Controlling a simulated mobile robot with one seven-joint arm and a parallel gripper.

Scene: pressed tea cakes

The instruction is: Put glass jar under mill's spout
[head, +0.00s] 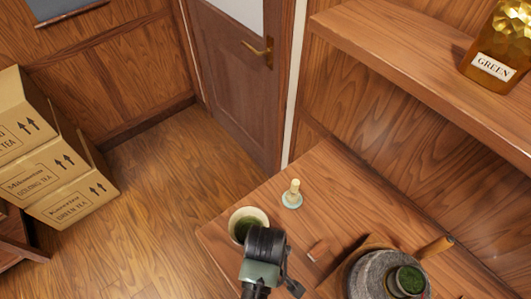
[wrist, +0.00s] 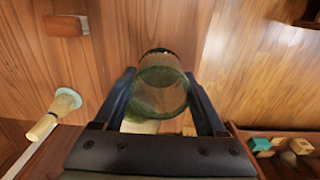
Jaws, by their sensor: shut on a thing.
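The glass jar (wrist: 162,92), clear with a greenish tint and a dark far end, sits between the two fingers of my gripper (wrist: 160,76) in the wrist view. My gripper is shut on it. In the head view my gripper (head: 266,246) is over the near left part of the table, and the jar is hidden by it. The mill (head: 366,277), a grey round stone with a green-filled cup on top and a wooden handle, stands on the table to the right of my gripper, cut off by the frame's bottom. I cannot make out its spout.
A cream bowl (head: 236,216) of green powder is close beside my gripper. A whisk on a stand (head: 292,196) and a small wooden block (head: 318,250) stand nearby. An amber jar (head: 493,48) labelled GREEN is on the shelf. Tea boxes (head: 50,165) are stacked at left.

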